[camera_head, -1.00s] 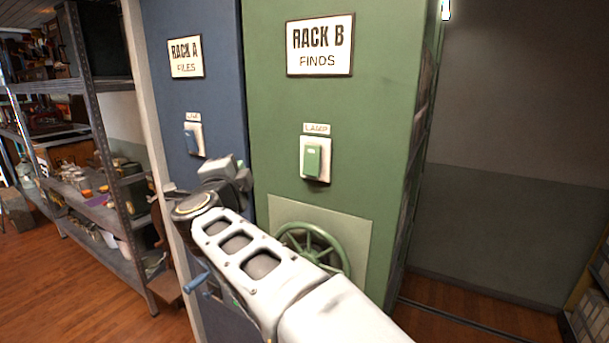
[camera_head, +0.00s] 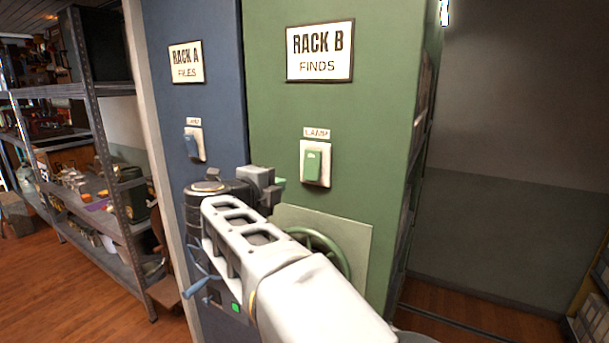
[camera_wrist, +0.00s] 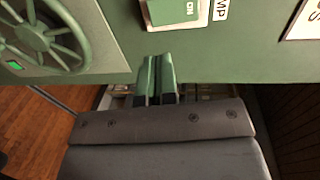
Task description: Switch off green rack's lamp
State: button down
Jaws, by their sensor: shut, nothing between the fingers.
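The green rack (camera_head: 385,120), signed RACK B FINDS, carries a lamp switch (camera_head: 313,166) with a green rocker on a white plate below a LAMP label. In the wrist view the switch (camera_wrist: 172,12) is cut by the top edge, and its rocker reads ON. My gripper (camera_head: 281,183) is just left of and slightly below the switch in the head view, its tips partly hidden by its body. In the wrist view my gripper (camera_wrist: 156,60) shows two green fingers shut together, empty, pointing at the panel just beneath the switch. Contact with the panel cannot be told.
A green handwheel (camera_head: 325,250) sits below the switch, partly behind my arm. The blue rack (camera_head: 215,90) on the left has its own lamp switch (camera_head: 194,144) and a blue crank (camera_head: 200,283).

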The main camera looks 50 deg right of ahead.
aim_at(309, 174)
jog(key=p+x, duration=0.3)
jog(key=x, duration=0.9)
jog(key=shift+d+f, duration=0.1)
jog(key=shift+d, duration=0.2)
